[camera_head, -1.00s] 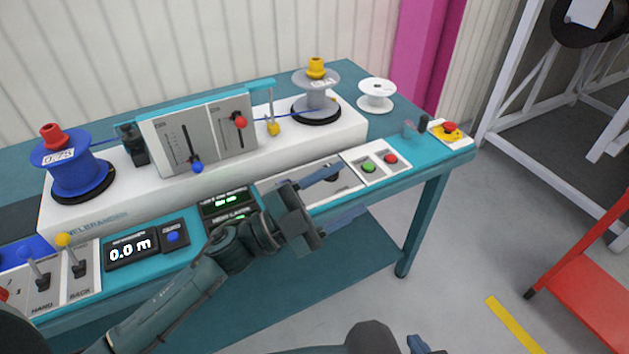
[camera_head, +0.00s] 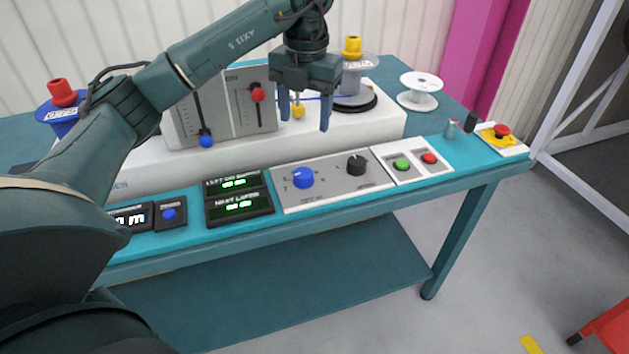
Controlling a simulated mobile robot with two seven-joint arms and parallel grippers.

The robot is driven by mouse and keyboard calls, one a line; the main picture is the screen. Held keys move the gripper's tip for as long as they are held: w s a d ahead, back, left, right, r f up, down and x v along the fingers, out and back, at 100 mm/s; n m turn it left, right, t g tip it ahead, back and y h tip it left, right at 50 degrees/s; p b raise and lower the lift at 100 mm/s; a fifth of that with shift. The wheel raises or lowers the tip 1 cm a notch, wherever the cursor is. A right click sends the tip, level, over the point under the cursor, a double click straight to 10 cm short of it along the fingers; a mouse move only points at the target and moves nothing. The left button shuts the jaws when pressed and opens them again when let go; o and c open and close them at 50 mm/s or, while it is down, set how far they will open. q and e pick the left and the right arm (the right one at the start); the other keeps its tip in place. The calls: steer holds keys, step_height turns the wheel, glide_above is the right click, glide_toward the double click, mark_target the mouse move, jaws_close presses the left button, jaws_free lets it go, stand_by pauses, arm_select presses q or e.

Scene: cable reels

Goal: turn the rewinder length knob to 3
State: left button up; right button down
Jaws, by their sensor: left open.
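A grey panel (camera_head: 330,182) on the front of the teal bench carries a blue knob (camera_head: 302,177) and a black knob (camera_head: 356,162). Marks surround the blue knob, but they are too small to read, so I cannot tell its setting or which knob is for length. My left gripper (camera_head: 304,122) is open and empty, fingers pointing down, above and behind the panel and in front of the white housing. It appears apart from both knobs. My right gripper is out of view.
Green displays (camera_head: 238,196) sit left of the panel. Green (camera_head: 401,165) and red (camera_head: 429,158) buttons sit right of it. A slider panel (camera_head: 250,100), a grey reel (camera_head: 352,85) and an empty white reel (camera_head: 419,90) stand behind. An emergency stop (camera_head: 501,131) is at the right end.

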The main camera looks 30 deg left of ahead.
mark_target(304, 172)
arm_select(q)
steer(key=f, duration=0.6)
steer(key=f+b, duration=0.1)
steer(key=f, duration=0.6)
steer(key=shift+a+f, duration=0.2)
steer(key=shift+f, duration=0.05)
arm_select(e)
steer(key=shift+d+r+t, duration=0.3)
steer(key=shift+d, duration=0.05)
arm_select(q)
steer(key=c, duration=1)
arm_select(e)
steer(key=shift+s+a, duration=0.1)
